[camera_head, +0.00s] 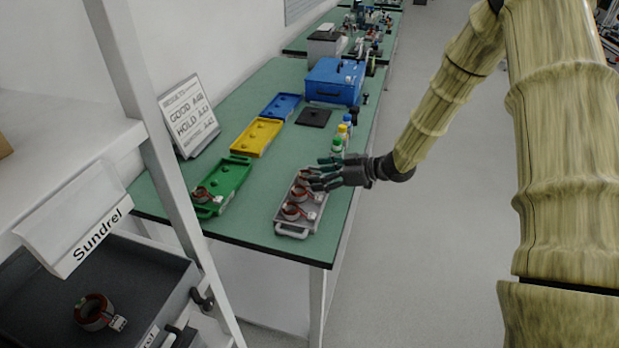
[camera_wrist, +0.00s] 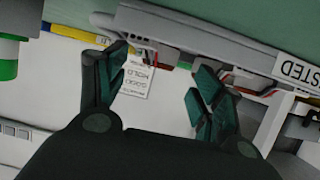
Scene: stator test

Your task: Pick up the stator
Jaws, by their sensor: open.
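Copper-and-red stators sit in a row in a grey tray (camera_head: 283,230) on the green table; the nearest stator (camera_head: 291,211) and the one behind it (camera_head: 299,194) show clearly. My gripper (camera_head: 316,173) is open at the far part of this tray, partly hiding what lies there. The wrist view is turned over. There my open fingers (camera_wrist: 155,85) have a gap between them, with the grey tray (camera_wrist: 215,52) and its TESTED label beyond. Small red and dark parts show at the tray, too little to tell apart. I see nothing held.
A green tray (camera_head: 236,172) holds another stator (camera_head: 204,195). A yellow tray (camera_head: 257,137), blue tray (camera_head: 281,106) and blue box (camera_head: 335,82) stand farther back. Bottles (camera_head: 338,146) stand just behind my gripper. A shelf post (camera_head: 165,165) and drawer (camera_head: 140,265) with a stator (camera_head: 94,312) are at left.

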